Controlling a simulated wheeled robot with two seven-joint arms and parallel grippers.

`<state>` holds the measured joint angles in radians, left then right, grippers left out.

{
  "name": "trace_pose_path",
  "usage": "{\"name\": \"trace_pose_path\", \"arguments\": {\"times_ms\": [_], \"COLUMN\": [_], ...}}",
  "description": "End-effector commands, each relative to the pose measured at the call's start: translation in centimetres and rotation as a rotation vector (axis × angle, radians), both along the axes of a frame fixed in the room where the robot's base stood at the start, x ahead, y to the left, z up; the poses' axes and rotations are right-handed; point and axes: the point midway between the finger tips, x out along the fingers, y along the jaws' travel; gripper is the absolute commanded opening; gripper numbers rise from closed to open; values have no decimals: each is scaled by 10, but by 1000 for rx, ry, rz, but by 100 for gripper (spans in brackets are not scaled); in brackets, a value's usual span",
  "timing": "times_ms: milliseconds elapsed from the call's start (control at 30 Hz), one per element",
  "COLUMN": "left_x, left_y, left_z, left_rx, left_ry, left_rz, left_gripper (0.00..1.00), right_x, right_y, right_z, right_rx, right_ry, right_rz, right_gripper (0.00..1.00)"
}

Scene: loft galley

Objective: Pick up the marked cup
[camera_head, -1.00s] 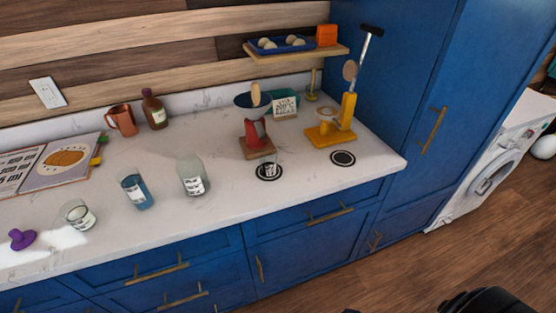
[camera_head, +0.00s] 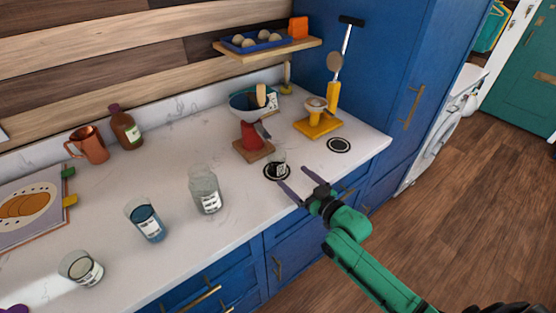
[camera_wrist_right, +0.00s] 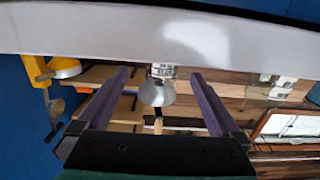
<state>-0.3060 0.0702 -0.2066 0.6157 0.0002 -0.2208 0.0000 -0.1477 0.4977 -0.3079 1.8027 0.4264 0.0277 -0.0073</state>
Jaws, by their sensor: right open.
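A small clear cup (camera_head: 280,157) with a printed label stands upright on a round black-and-white mat (camera_head: 271,176) near the counter's front edge. My right gripper (camera_head: 293,178) is open and empty at the counter's front edge, its two fingers pointing toward this cup. In the right wrist view, the label of the cup (camera_wrist_right: 163,71) shows ahead between the open fingers of the gripper (camera_wrist_right: 159,73), and that view looks upside down. I cannot tell the exact gap between fingers and cup. My left gripper is not in view.
Behind the cup stands a red scale (camera_head: 254,135) with a bowl. A yellow stand (camera_head: 318,124) and an empty round mat (camera_head: 339,145) are to its right. A glass jar (camera_head: 206,189), a blue-filled glass (camera_head: 147,220) and another glass (camera_head: 82,268) stand left. A shelf (camera_head: 268,49) overhangs behind.

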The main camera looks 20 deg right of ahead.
Motion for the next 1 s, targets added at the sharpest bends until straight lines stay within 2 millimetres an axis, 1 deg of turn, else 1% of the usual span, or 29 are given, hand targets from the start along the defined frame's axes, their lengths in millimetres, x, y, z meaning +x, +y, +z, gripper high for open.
{"name": "trace_pose_path", "arguments": {"times_ms": [33, 167, 267, 333, 400, 467, 633, 667, 700, 767, 800, 867, 1000], "left_x": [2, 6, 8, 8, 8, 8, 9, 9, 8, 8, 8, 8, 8], "left_y": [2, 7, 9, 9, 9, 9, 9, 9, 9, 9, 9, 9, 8], "left_z": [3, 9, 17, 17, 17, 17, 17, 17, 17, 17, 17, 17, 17], "left_rx": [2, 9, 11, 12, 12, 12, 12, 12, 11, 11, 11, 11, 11], "left_ry": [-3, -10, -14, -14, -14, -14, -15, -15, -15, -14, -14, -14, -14], "left_rz": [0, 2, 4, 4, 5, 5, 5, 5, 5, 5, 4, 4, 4], "left_gripper": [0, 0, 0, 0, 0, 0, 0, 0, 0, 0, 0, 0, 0], "right_x": [8, 21, 39, 50, 58, 61, 60, 60, 60, 60, 60, 60, 60], "right_y": [3, 9, 18, 23, 26, 27, 27, 27, 27, 27, 27, 27, 27], "right_z": [2, 1, 2, -2, -4, -4, -5, -5, -5, -5, -5, -5, -5], "right_rx": [1, 0, 0, 0, -1, -1, 0, -1, -1, -1, -1, 0, -1], "right_ry": [-2, -1, -1, -1, 1, 1, 1, 1, 1, 1, 1, 1, 1], "right_rz": [-1, -1, -1, -1, -1, 0, 0, 0, 0, 0, 0, 0, -1], "right_gripper": [100, 100, 100, 100, 100, 100, 100, 89, 73, 50, 35, 13, 13]}}
